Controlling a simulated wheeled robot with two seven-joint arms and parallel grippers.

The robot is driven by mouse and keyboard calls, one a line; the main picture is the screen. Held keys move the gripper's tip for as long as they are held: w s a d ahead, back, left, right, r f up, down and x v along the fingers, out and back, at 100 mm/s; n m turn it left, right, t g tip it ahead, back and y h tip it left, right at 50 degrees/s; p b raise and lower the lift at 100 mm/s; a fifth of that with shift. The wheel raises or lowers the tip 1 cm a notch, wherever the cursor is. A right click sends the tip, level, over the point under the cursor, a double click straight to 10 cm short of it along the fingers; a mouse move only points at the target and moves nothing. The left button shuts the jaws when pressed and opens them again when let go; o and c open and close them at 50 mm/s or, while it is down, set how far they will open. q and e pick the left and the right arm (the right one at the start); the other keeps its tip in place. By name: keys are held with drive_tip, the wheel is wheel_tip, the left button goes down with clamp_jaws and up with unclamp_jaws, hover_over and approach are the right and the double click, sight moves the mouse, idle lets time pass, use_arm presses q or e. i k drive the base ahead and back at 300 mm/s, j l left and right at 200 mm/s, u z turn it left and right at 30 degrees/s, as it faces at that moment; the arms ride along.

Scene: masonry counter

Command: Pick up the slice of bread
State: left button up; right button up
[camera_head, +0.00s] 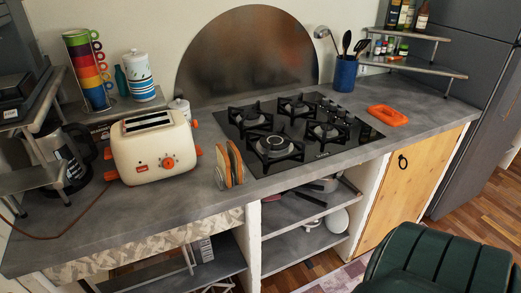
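Slices of bread (237,163) stand upright in a small rack (220,178) on the grey counter, just right of the cream toaster (155,150). The slices are tan with brown crusts and stand close together, so I cannot tell exactly how many there are. The toaster has orange knobs and side handles, and two slots on top; I cannot see bread in the slots. Neither of my grippers is in view.
A black gas hob (295,132) lies right of the bread. A glass coffee jug (62,163), stacked coloured mugs (88,70) and a striped canister (138,75) are at left. A green padded chair (440,262) stands in front at lower right. The counter's front edge is close to the bread.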

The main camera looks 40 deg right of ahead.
sight(224, 163)
drive_tip(key=z, duration=1.1)
